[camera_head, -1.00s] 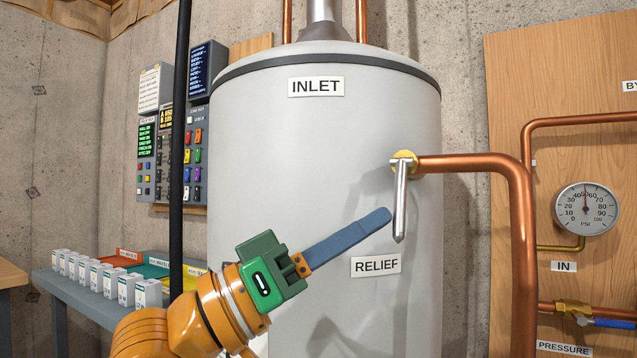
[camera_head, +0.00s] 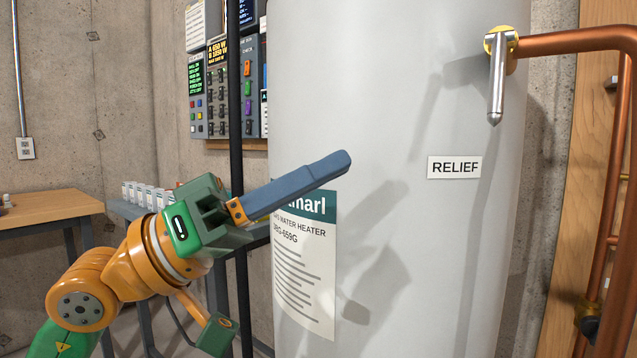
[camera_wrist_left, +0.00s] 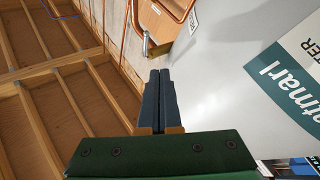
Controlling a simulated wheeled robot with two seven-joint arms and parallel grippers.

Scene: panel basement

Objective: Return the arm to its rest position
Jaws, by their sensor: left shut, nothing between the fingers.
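My left gripper (camera_head: 338,165) is in front of the grey water heater (camera_head: 400,60) in the head view, its long blue fingers pointing up and right. The fingers are together with nothing between them, also in the left wrist view (camera_wrist_left: 160,75). The gripper is apart from the relief valve lever (camera_head: 496,90), which hangs straight down at the upper right. My left arm (camera_head: 95,285) comes in from the lower left, bent at an orange joint. My right gripper is not in view.
The RELIEF label (camera_head: 454,167) and a paper label (camera_head: 305,270) are on the heater. A copper pipe (camera_head: 580,40) runs at the right. A wooden table (camera_head: 45,205) stands at the left, and a shelf with white boxes (camera_head: 150,195) is behind my gripper. A black vertical pole (camera_head: 235,100) stands left of the heater.

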